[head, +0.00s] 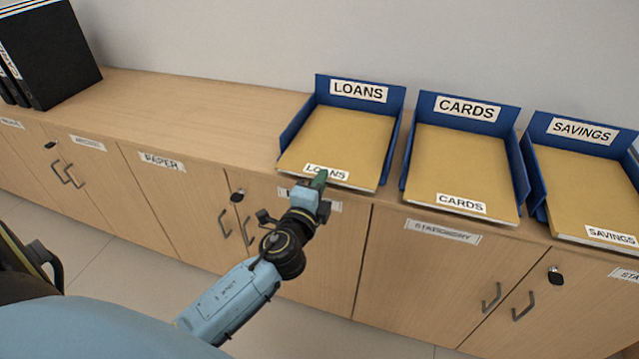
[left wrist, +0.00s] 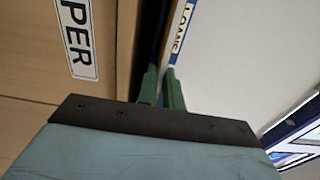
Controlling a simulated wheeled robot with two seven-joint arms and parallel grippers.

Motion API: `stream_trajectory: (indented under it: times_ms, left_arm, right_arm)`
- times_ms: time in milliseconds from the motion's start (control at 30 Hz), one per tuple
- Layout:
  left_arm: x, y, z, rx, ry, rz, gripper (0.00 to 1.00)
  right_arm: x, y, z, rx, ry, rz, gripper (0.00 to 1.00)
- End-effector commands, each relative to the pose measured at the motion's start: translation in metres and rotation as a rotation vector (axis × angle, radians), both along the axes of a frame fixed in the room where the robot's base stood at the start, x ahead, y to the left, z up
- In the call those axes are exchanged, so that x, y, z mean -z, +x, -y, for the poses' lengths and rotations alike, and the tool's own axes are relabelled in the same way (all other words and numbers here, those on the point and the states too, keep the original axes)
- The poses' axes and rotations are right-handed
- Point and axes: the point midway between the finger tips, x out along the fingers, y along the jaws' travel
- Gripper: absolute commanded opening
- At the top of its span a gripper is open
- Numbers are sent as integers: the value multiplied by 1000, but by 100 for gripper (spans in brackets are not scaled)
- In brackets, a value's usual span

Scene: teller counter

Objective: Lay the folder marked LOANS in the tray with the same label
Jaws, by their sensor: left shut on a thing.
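The tan LOANS folder (head: 345,138) lies in the blue tray labelled LOANS (head: 362,88), its own label at the front edge. My right gripper is in neither view.
Trays labelled CARDS (head: 466,105) and SAVINGS (head: 583,130), each with a tan folder, stand to the right. Black binders (head: 50,50) stand at the far left. The wooden counter top (head: 200,108) between is clear. Labelled cabinet doors (head: 420,270) are below.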

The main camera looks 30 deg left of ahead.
Motion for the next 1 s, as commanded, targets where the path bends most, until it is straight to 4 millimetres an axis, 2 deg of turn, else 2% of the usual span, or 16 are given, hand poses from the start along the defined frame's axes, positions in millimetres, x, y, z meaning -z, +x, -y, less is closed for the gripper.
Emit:
stream_trajectory:
  times_ms: [467, 500, 700, 1000]
  left_arm:
    - [-1, 0, 0, 0, 0, 2, 0]
    - [-1, 0, 0, 0, 0, 2, 9]
    - [0, 0, 0, 0, 0, 1, 33]
    - [1, -2, 0, -1, 0, -1, 33]
  right_arm:
    - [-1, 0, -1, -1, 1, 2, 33]
    - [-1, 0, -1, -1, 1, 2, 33]
    - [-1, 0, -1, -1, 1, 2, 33]
    - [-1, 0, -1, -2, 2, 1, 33]
